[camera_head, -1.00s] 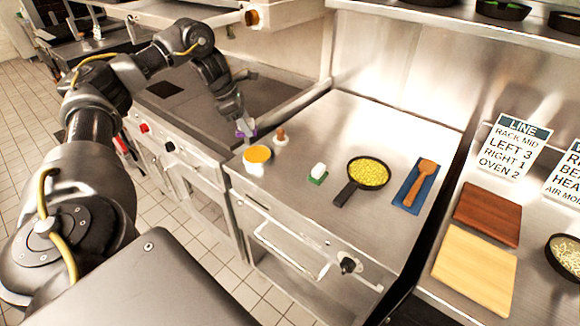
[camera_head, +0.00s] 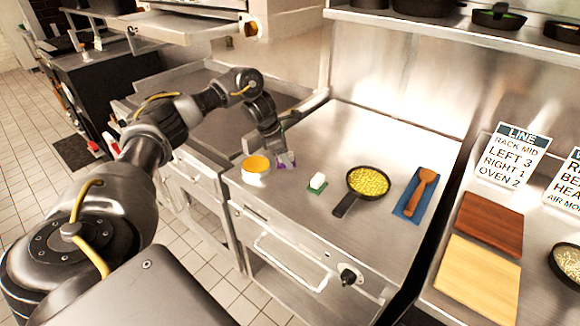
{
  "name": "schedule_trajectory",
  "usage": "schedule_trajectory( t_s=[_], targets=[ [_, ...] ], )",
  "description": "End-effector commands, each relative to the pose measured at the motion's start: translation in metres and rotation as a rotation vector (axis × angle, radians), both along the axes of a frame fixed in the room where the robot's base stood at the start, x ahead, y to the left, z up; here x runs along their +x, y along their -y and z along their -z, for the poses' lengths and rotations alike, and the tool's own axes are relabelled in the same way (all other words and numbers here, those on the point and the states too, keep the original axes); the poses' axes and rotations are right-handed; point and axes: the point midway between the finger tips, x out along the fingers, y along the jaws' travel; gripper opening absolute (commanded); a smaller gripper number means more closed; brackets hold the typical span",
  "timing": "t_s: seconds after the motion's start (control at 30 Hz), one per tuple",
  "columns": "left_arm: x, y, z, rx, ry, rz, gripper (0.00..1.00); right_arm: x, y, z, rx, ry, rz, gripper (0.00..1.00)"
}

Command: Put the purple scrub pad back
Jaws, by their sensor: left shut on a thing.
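My left gripper (camera_head: 285,161) is shut on the purple scrub pad (camera_head: 281,166). It is over the steel counter, just right of the white tub with the orange top (camera_head: 256,165). Only small purple patches show around the fingers; most of the pad is hidden. I cannot tell whether the pad touches the counter. My right gripper is out of view.
On the steel counter (camera_head: 330,238) are a white block on a green pad (camera_head: 317,184), a pan of yellow food (camera_head: 368,182) and a wooden tool on a blue mat (camera_head: 411,205). Cutting boards (camera_head: 478,270) lie on the right counter. Bare steel lies behind the pan.

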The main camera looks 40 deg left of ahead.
Motion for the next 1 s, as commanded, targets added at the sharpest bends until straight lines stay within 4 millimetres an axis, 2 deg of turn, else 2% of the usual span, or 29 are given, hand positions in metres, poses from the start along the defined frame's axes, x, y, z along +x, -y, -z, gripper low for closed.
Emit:
schedule_trajectory(
  t_s=[0.27,0.5,0.93,0.97,1.0],
  targets=[
    [0.005,0.006,0.008,0.0,-0.002,0.002,0.2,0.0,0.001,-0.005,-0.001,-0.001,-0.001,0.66],
    [0.007,0.008,0.038,0.0,-0.003,-0.001,0.2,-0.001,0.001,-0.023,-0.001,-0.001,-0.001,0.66],
    [0.007,0.008,0.048,0.0,0.0,0.001,0.2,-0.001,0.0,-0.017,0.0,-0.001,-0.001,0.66],
    [0.007,0.008,0.048,0.0,0.0,0.001,0.42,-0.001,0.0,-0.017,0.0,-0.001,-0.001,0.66],
    [0.007,0.008,0.047,0.0,0.0,0.001,0.48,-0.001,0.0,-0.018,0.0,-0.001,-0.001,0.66]
  ],
)
